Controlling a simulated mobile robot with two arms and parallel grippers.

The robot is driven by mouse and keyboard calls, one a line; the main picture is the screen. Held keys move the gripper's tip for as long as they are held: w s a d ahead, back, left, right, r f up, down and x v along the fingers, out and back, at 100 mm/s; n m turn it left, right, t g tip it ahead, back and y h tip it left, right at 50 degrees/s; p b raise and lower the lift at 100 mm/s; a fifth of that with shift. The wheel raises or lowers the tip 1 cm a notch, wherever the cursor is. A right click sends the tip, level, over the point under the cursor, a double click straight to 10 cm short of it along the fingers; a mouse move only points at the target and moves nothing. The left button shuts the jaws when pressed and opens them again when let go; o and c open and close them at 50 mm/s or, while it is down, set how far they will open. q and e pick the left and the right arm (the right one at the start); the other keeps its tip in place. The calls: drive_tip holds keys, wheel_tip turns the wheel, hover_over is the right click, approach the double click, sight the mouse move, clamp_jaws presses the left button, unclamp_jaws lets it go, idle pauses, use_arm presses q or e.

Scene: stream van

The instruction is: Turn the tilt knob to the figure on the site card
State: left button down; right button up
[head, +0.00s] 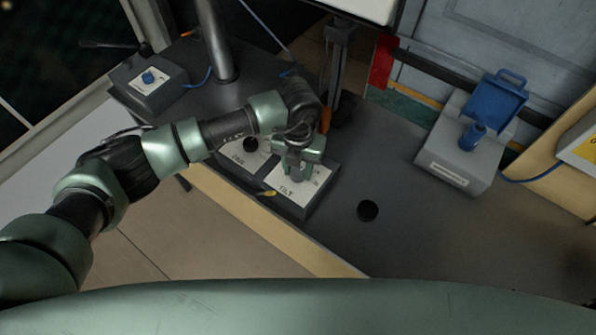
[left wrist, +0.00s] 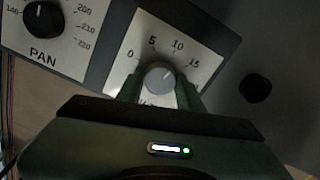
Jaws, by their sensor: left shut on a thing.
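The tilt knob (left wrist: 158,77) is a round grey knob on a white dial plate (left wrist: 190,48) marked 0, 5, 10 and 15. A faint mark on its top seems to point up and right, near the 10, but I cannot read it surely. My left gripper (left wrist: 160,92) is shut on the knob, one finger on each side. In the head view the left gripper (head: 297,168) comes down over the tilt panel (head: 287,190) and hides most of the knob. I cannot make out a site card with a readable figure. My right gripper is not in view.
The pan knob (left wrist: 43,19) stands beside the tilt panel. A round black disc or hole (head: 368,210) is in the dark desk to the right. A box with a blue knob (head: 148,77) and a metal pole (head: 215,40) are back left.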

use_arm(q)
drive_tip(key=m+b, duration=0.3)
drive_tip(key=b, duration=0.1)
drive_tip(key=shift+f+m, duration=0.15)
drive_tip(key=shift+m, duration=0.15)
drive_tip(key=shift+r+m+b, duration=0.2)
drive_tip(key=shift+m+b, duration=0.6)
drive_tip(key=shift+b, duration=0.15)
drive_tip(key=c, duration=0.9)
unclamp_jaws()
